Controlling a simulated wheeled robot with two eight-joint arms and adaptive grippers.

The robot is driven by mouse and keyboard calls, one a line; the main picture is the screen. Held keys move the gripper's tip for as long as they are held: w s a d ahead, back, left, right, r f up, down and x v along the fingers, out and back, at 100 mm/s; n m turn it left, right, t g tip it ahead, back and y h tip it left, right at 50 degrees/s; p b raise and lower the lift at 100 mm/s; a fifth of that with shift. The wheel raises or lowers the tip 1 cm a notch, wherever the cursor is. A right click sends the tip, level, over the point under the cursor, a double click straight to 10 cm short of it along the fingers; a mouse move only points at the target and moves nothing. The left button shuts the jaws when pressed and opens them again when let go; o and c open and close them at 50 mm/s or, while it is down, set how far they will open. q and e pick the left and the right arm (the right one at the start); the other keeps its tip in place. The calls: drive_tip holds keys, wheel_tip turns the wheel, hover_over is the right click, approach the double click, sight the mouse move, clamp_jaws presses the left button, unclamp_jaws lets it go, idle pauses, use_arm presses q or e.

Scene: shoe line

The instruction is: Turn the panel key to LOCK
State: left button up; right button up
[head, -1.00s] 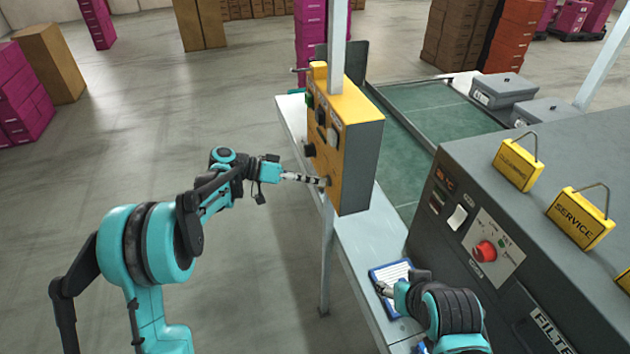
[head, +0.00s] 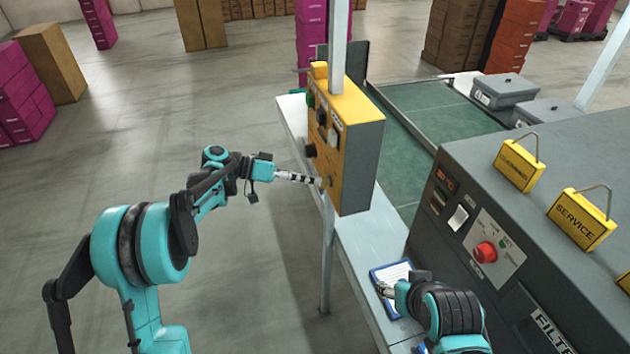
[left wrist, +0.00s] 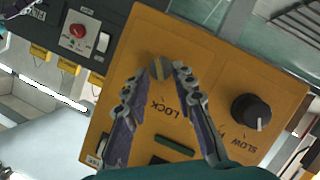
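The yellow control panel (head: 345,110) hangs on a post. Its key (left wrist: 159,69) is a small grey-brown piece on a round lock, upside down in the left wrist view, close to the printed word LOCK (left wrist: 165,107). My left gripper (head: 322,181) reaches the panel's lower front at the key. In the left wrist view its fingertips (left wrist: 162,67) stand on either side of the key. Whether they press on it or leave a small gap is unclear. My right gripper (head: 384,289) is low over a blue-edged clipboard; its fingers are too small to judge.
A black SLOW knob (left wrist: 251,112) sits beside the key on the panel. A grey machine (head: 530,200) with a red knob (head: 485,252) and yellow tags stands at the right. A pale bench (head: 370,235) runs below the panel.

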use_arm(q)
drive_tip(key=v, duration=1)
drive_tip(key=s+d+n+t+y, duration=0.2)
drive_tip(key=s+n+y, duration=0.45)
drive_tip(key=s, duration=0.55)
drive_tip(key=s+a+f+n+t+y, duration=0.1)
drive_tip(key=s+a+f+t+y, duration=0.1)
drive_tip(key=s, duration=0.6)
drive_tip(key=s+a+f+n+t+y, duration=0.2)
drive_tip(key=s+a+f+y, duration=0.3)
drive_tip(key=s, duration=0.3)
drive_tip(key=shift+a+f+y, duration=0.2)
drive_tip(key=shift+a+y, duration=0.25)
drive_tip(key=shift+s, duration=0.1)
